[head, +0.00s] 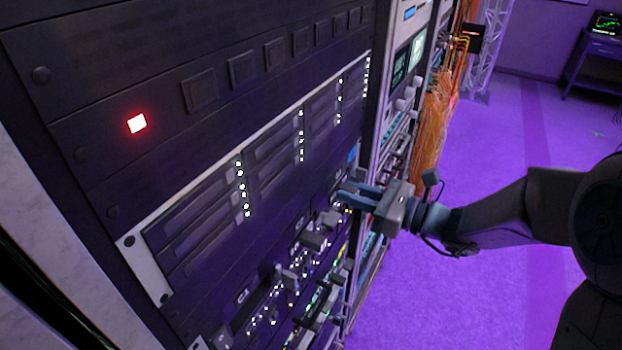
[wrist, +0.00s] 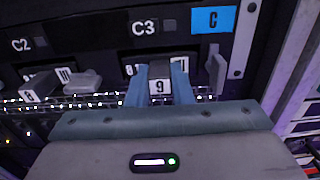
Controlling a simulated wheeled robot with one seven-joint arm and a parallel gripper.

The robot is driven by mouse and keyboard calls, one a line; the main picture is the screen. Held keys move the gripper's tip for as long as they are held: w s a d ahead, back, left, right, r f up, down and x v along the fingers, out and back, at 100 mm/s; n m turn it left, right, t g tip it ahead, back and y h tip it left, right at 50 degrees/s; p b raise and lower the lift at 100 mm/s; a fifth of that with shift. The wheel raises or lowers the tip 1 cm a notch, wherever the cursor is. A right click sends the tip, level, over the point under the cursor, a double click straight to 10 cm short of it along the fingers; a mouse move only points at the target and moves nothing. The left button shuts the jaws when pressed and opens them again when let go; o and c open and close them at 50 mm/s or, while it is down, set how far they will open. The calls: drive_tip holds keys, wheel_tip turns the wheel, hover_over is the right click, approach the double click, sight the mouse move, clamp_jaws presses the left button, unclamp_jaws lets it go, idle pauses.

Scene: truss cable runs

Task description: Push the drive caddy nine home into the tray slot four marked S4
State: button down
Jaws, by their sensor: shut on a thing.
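My gripper (head: 352,196) reaches from the right to the face of the equipment rack. In the wrist view, its two blue-grey fingers (wrist: 159,78) are shut on the front of the drive caddy nine (wrist: 159,87), which bears a white label with a 9. The caddy is at the opening below the mark C3; how deep it sits is hidden by the fingers and the gripper body. No S4 mark can be read in either view.
Grey latch handles (wrist: 82,82) stick out left of the fingers, and another handle (wrist: 216,68) stands close on the right. Orange cables (head: 432,115) hang behind; the purple floor (head: 430,285) is clear.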

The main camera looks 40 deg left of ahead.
drive_tip(key=shift+d+r, duration=0.1)
drive_tip(key=shift+w+d, duration=0.1)
drive_tip(key=shift+d, duration=0.75)
drive_tip(key=shift+d, duration=0.1)
drive_tip(key=w+d, duration=0.1)
drive_tip(key=d, duration=0.8)
drive_tip(key=shift+d+p, duration=0.35)
drive_tip(key=shift+d, duration=0.05)
drive_tip(key=shift+d+r, duration=0.1)
drive_tip(key=shift+w+d, duration=0.15)
drive_tip(key=shift+d, duration=0.8)
drive_tip(key=shift+w+d, duration=0.15)
drive_tip(key=shift+d, duration=0.75)
